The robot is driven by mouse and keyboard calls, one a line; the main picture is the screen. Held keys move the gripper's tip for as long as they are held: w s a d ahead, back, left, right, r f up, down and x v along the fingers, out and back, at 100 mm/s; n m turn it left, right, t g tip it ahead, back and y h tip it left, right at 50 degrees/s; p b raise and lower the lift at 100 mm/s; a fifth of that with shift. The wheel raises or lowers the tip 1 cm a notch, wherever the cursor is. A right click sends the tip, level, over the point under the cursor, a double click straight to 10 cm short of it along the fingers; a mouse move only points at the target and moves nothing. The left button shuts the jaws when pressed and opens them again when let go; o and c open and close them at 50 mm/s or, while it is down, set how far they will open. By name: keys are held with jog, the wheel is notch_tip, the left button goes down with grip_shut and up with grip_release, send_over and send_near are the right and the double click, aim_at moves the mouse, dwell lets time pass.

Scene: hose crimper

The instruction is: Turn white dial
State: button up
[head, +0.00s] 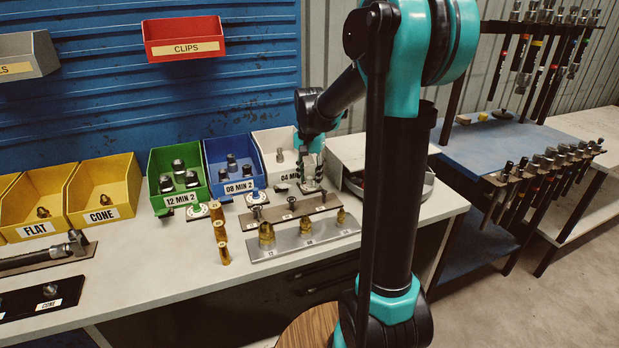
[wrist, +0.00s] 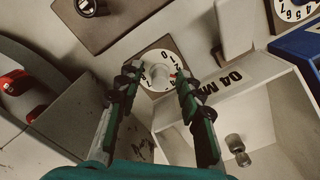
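The white dial (wrist: 160,73) shows in the wrist view as a pale round knob in the middle of a white numbered disc on a brown square plate. My gripper (wrist: 157,78) is open, with one finger to the left of the knob and one to the right. Gaps show between the fingers and the knob; their exact depth is hard to tell. In the head view my gripper (head: 311,180) points down in front of the white bin, and it hides the white dial there.
A white bin (head: 273,141) labelled 04 stands just behind the gripper. The blue dial (head: 256,197) and green dial (head: 195,211) are to the left. A brown rack (head: 275,214) and a grey plate (head: 290,243) with brass fittings lie in front. A round tray (head: 428,188) is to the right.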

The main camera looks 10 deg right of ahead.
grip_shut()
jog(key=shift+n, duration=0.3)
jog(key=n, duration=1.1)
dwell(0.4)
dwell(0.3)
grip_release()
